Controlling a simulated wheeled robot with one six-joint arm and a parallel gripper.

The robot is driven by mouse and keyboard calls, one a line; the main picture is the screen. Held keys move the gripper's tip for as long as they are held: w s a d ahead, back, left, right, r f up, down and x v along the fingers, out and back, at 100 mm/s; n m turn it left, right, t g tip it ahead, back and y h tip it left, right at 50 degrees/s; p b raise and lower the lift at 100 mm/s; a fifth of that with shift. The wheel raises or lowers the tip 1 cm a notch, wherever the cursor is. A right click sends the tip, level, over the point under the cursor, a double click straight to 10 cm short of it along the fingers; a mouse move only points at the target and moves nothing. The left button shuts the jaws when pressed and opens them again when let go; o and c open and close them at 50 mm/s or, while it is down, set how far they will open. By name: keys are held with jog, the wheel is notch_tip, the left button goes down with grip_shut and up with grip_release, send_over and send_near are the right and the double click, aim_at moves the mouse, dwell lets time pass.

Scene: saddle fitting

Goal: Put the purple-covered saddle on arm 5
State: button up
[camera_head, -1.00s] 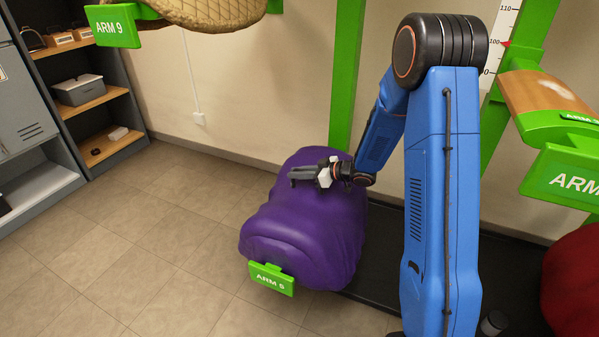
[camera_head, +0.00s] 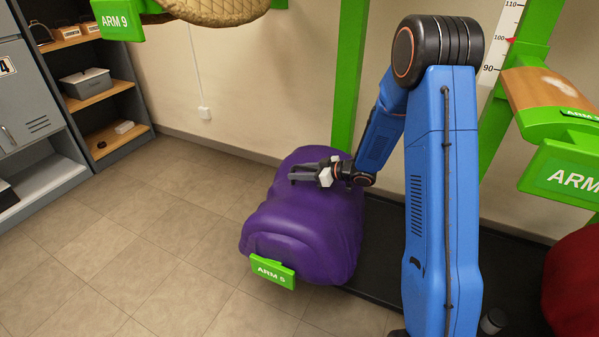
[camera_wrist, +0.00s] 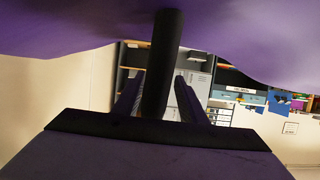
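The purple-covered saddle (camera_head: 300,225) rests over the rack arm labelled ARM 5 (camera_head: 272,270), whose green plate shows at its front end. The cover hangs down both sides and hides the saddle and most of the arm. My gripper (camera_head: 303,173) is at the top rear of the purple cover, fingers pointing left. Its fingers look apart, and none of the cover is seen pinched between them. In the wrist view the purple cover (camera_wrist: 240,35) spans the upper edge close by. A dark bar (camera_wrist: 162,60) stands between the fingers there; I cannot tell what it is.
A green plate labelled ARM 9 (camera_head: 117,20) and a tan quilted saddle (camera_head: 215,8) are at upper left. Grey shelves (camera_head: 100,90) stand far left. The tiled floor (camera_head: 130,240) is clear.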

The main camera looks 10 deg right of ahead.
jog(key=v, duration=1.7)
jog(key=w+d+r+m+t+h, duration=0.25)
jog(key=d+r+t+h, duration=0.2)
jog(key=r+h, duration=0.45)
jog(key=s+d+r+m+g+h, duration=0.2)
jog(key=s+d+r+m+h, duration=0.25)
jog(key=s+r, duration=0.35)
jog(key=s+a+f+m+g+y, duration=0.1)
jog(key=s+a+m+g, duration=0.1)
jog(key=s, duration=1.4)
jog(key=s+a+f+m+g+y, duration=0.1)
jog(key=s+a+g, duration=0.3)
jog(key=s, duration=1.2)
jog(key=a, duration=0.3)
jog(key=shift+a+f+m, duration=0.2)
jog(key=shift+m, duration=0.2)
